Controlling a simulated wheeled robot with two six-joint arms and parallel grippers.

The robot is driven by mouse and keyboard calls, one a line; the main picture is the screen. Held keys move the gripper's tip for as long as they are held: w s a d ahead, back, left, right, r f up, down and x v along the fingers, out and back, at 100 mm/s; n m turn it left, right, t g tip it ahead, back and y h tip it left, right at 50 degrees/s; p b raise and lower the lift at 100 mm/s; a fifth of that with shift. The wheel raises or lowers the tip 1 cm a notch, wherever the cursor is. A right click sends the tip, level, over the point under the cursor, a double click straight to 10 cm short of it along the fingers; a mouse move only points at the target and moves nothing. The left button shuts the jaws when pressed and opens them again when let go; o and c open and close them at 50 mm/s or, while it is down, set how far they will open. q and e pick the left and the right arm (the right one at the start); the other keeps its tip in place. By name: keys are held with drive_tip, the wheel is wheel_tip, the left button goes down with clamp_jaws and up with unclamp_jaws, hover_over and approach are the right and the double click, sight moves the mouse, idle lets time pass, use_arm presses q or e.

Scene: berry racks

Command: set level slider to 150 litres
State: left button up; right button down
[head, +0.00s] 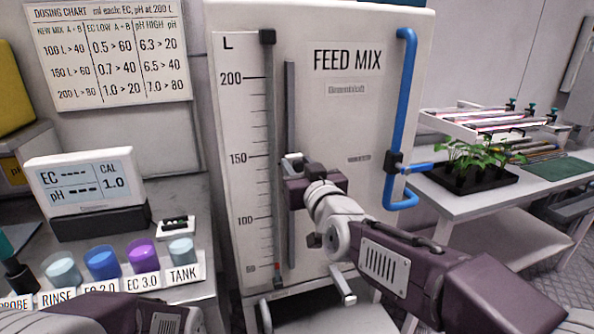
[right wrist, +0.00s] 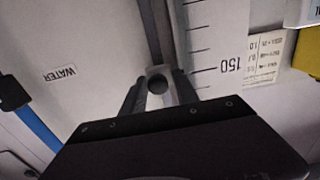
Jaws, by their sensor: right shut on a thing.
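The FEED MIX tank panel (head: 345,110) stands in the middle of the head view. A dark vertical slider track (head: 290,95) runs right of the scale and the thin sight tube. My right gripper (head: 292,163) is at this track, about level with the 150 mark. In the right wrist view its fingers (right wrist: 157,92) are closed around the round grey slider knob (right wrist: 157,83), beside the 150 label (right wrist: 232,66). The gripper mostly hides the knob in the head view. My left gripper's fingers are not in view.
A blue pipe (head: 407,70) with a valve runs down the panel's right side. A meter (head: 85,180) and several labelled cups stand on the left bench. A dosing chart (head: 108,50) hangs above. A plant tray (head: 470,180) sits on the right table.

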drive_tip(key=shift+d+r+p, duration=0.1)
drive_tip(key=shift+r+p, duration=0.25)
drive_tip(key=shift+r, duration=0.45)
drive_tip(key=c, duration=1.2)
unclamp_jaws()
drive_tip(key=shift+d, duration=0.15)
